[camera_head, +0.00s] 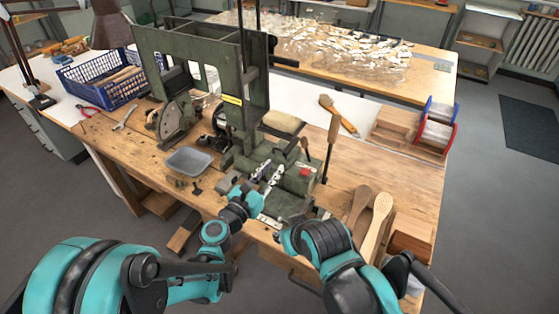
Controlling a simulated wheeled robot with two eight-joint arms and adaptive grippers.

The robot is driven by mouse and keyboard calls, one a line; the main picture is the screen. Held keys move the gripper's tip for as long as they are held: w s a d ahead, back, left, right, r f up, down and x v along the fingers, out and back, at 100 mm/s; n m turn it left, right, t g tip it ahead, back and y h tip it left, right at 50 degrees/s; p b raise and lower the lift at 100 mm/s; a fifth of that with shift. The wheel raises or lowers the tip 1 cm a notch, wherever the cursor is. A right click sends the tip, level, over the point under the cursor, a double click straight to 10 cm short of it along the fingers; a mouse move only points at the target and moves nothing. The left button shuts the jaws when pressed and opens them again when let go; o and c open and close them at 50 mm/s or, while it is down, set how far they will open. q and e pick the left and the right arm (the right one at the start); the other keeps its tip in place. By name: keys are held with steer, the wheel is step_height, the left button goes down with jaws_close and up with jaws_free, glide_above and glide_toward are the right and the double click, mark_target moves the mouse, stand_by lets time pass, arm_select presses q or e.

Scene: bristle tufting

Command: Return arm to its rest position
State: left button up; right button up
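My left arm comes in from the lower left, and its teal wrist ends at the front of the green tufting machine (285,165). My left gripper (264,177) is small and dark against the machine's metal parts, and I cannot tell whether its fingers are open or shut. My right arm comes in from the lower right, and its teal and black wrist is over the bench's front edge. The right gripper is mostly hidden or blends into the machine front, so its state is unclear. I see nothing clearly held.
The wooden bench (345,165) carries a grey tray (188,161), a blue crate (92,82), paddle-shaped brush handles (376,226), a wooden brush (338,115) and a red-and-blue-ended rack (436,130). A tall green panel (150,50) rises at the back. The right bench top has free room.

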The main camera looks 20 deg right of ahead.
arm_select(q)
steer(key=shift+s+a, duration=0.3)
steer(key=shift+a, duration=0.05)
steer(key=s+a+f+m+g+y, duration=0.1)
steer(key=s+a+m+y, duration=0.3)
steer(key=a, duration=0.8)
steer(key=s+a+f+m+g+y, duration=0.1)
steer(key=s+a+m+y, duration=0.4)
steer(key=a+m, duration=0.8)
steer(key=s+a+f+m+g+y, duration=0.1)
steer(key=s+a+m+g+y, duration=0.1)
steer(key=s+a+m+y, duration=0.3)
steer(key=s+a+m, duration=0.3)
steer(key=a, duration=0.4)
steer(key=shift+s+a+f+m, duration=0.15)
steer(key=shift+s+a+m, duration=0.15)
steer(key=shift+s+a, duration=0.1)
